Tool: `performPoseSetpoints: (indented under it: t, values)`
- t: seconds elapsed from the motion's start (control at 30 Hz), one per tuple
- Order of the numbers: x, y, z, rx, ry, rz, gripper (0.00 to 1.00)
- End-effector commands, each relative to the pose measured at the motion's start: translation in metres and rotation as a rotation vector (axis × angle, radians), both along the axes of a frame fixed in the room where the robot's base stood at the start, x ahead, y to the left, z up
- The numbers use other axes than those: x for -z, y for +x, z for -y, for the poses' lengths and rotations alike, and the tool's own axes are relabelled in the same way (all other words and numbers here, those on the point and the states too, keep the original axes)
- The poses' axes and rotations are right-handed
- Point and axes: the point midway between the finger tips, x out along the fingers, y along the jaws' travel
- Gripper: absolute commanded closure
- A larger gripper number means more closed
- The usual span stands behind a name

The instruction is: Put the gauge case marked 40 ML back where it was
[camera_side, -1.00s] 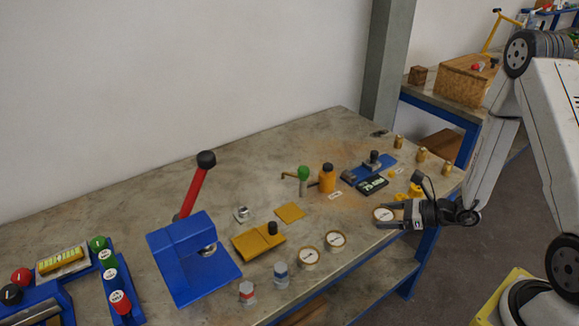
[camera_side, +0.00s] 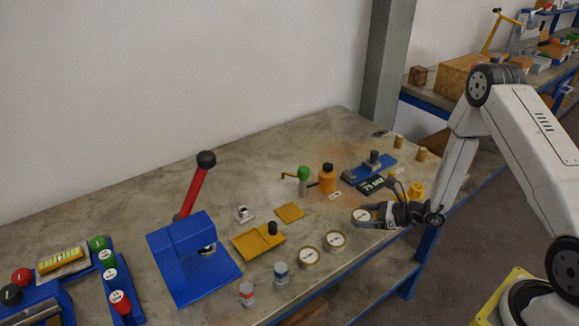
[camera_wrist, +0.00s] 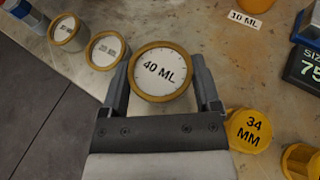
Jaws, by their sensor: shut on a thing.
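The gauge case marked 40 ML (camera_wrist: 160,70) is round, with a brass rim and a white face, and sits between the two fingers of my gripper (camera_wrist: 161,88) in the wrist view. In the side view, my gripper (camera_side: 378,213) is shut on this gauge case (camera_side: 361,215) near the front edge of the bench. I cannot tell whether its base touches the bench. Two similar gauge cases, a nearer one (camera_side: 335,241) and a farther-left one (camera_side: 308,257), stand in a row to its left. They also show in the wrist view, but their markings are too blurred to read surely.
A yellow cap marked 34 MM (camera_wrist: 248,130) is close to my right finger. A small label card (camera_wrist: 243,19) and a black display (camera_side: 370,184) lie behind. An orange bottle (camera_side: 327,178) stands farther back. Bare bench lies between the held case and the row.

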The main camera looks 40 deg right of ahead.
Motion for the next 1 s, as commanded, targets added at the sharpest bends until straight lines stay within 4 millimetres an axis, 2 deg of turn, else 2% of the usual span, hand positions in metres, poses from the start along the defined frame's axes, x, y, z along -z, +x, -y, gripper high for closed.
performPoseSetpoints:
  t: [0.43, 0.93, 0.97, 1.0]
  values:
    - [0.033, 0.004, 0.001, 0.000, 0.001, -0.001, 1.00]
    - [0.038, 0.004, 0.001, 0.000, 0.001, 0.001, 1.00]
    - [0.039, 0.004, 0.000, 0.000, 0.000, 0.000, 0.17]
    - [0.038, 0.004, 0.000, 0.000, 0.000, 0.000, 0.04]
